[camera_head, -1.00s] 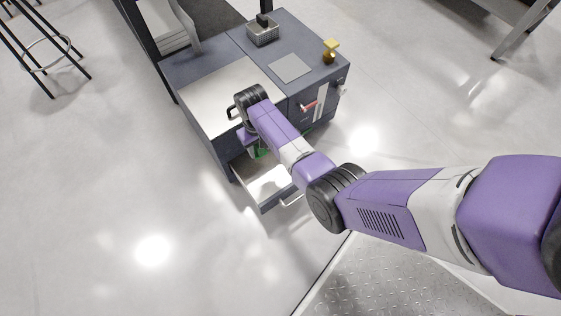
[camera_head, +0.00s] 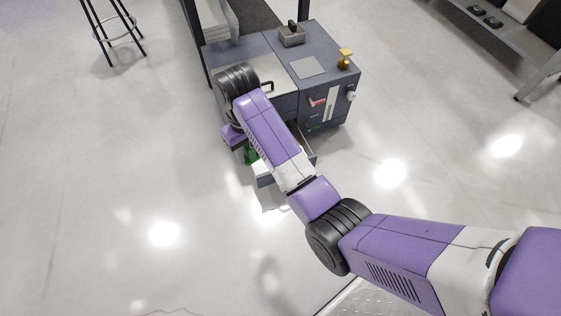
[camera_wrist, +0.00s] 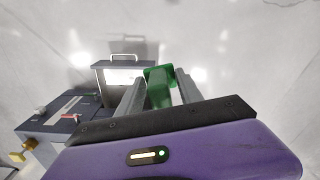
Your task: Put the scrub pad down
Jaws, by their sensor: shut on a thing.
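The green scrub pad (camera_wrist: 159,88) is held between the two grey fingers of my gripper (camera_wrist: 160,92) in the wrist view. Its green also shows in the head view (camera_head: 251,155), partly hidden behind my purple arm. My gripper is shut on the pad, in the air close to an open drawer (camera_head: 265,180) at the front of the grey cabinet. In the wrist view the open drawer (camera_wrist: 125,75), with its handle, lies beyond and to the left of the pad. My arm hides part of the drawer in the head view.
The grey cabinet (camera_head: 325,50) carries a yellow bottle-like thing (camera_head: 345,58), a pale square plate (camera_head: 307,67) and a grey block (camera_head: 291,34) on top. A stool (camera_head: 112,30) stands at the upper left. The floor left of the cabinet is clear.

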